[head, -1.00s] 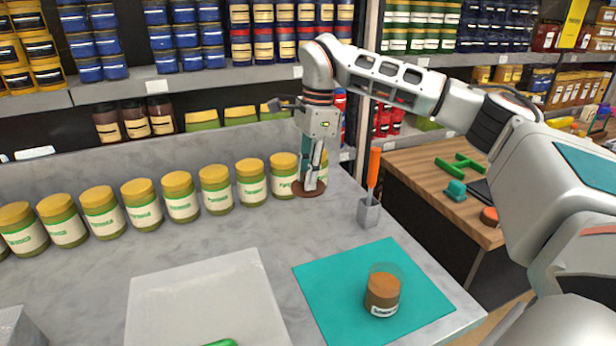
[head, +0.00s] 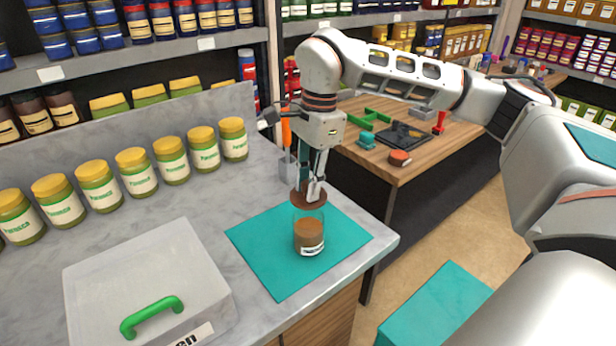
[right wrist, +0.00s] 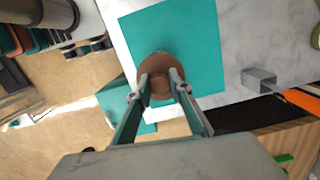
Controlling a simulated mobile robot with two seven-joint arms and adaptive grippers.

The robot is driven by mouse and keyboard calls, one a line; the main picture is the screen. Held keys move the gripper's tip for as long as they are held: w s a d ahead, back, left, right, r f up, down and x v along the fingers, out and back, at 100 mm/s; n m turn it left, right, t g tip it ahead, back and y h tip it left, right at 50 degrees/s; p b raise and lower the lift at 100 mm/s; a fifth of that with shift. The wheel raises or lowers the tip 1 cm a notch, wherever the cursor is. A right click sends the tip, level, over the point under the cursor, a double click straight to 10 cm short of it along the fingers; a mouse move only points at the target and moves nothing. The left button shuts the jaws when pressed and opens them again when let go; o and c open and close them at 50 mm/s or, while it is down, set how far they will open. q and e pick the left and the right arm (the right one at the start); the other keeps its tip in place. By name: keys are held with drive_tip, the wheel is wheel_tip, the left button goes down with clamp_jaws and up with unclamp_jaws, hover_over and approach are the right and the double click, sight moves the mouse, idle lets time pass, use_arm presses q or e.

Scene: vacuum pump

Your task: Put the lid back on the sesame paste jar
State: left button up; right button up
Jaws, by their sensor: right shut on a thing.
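The sesame paste jar (head: 309,237) is a clear glass jar with brown paste and a white label, upright on the teal mat (head: 262,255). My right gripper (head: 310,191) points down and is shut on the round brown lid (head: 303,205), right over the jar's mouth. The lid looks roughly level; I cannot tell whether it touches the rim. In the right wrist view the lid (right wrist: 160,62) lies between the fingertips (right wrist: 161,78) over the teal mat (right wrist: 195,38), and it hides the jar. My left gripper is not in view.
A row of yellow-lidded jars (head: 134,172) lines the counter's back. A pale box with a green handle (head: 152,316) stands front left. An orange-handled tool (head: 286,130) in a grey holder (head: 289,167) is close behind the gripper. The mat around the jar is clear.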

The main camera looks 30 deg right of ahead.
sight(308, 204)
drive_tip(key=shift+f, duration=1.95)
drive_tip(key=shift+f+b, duration=0.3)
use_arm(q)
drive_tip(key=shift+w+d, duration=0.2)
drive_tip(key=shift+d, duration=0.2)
use_arm(e)
drive_tip(key=shift+f, duration=0.5)
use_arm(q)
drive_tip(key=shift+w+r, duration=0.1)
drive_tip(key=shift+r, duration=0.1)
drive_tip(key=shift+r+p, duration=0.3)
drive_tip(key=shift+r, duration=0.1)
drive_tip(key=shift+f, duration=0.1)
use_arm(e)
drive_tip(key=shift+f, duration=0.15)
drive_tip(key=o, duration=0.9)
